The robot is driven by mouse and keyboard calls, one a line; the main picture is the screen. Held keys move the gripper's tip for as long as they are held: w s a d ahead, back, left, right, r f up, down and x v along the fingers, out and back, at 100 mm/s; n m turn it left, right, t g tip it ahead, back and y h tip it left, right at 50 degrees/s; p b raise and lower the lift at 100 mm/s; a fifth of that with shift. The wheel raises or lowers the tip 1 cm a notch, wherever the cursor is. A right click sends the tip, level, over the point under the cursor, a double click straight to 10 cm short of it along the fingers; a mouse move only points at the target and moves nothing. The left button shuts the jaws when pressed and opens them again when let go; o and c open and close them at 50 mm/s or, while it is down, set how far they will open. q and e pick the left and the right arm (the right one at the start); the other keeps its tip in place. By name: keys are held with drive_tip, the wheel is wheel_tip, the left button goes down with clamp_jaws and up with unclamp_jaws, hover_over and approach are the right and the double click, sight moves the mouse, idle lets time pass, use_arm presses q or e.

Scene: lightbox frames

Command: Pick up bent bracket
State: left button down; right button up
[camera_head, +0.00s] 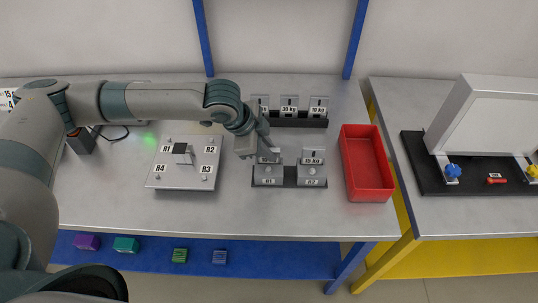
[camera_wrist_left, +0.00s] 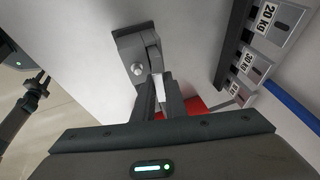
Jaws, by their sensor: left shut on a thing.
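Two grey bent brackets stand on a black base (camera_head: 290,184) near the table's middle. The left bracket (camera_head: 268,177) is labelled on its front and has an upright flange. The right bracket (camera_head: 312,172) stands apart from my gripper. My left gripper (camera_head: 266,151) reaches down over the left bracket and is shut on its upright flange. In the left wrist view the fingers (camera_wrist_left: 161,95) close on that flange, and the bracket's foot (camera_wrist_left: 130,45) with a round bolt shows beyond them. A dark gripper, apparently my right one (camera_wrist_left: 38,88), shows small at the left edge; its jaws are unclear.
A red tray (camera_head: 366,150) lies right of the brackets. A row of weight-labelled plates (camera_head: 289,106) stands behind. A grey plate with labelled posts (camera_head: 187,163) lies left. A second table (camera_head: 470,215) stands right, past a gap. Free table lies in front.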

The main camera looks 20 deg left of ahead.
use_arm(q)
drive_tip(key=shift+r, duration=0.2)
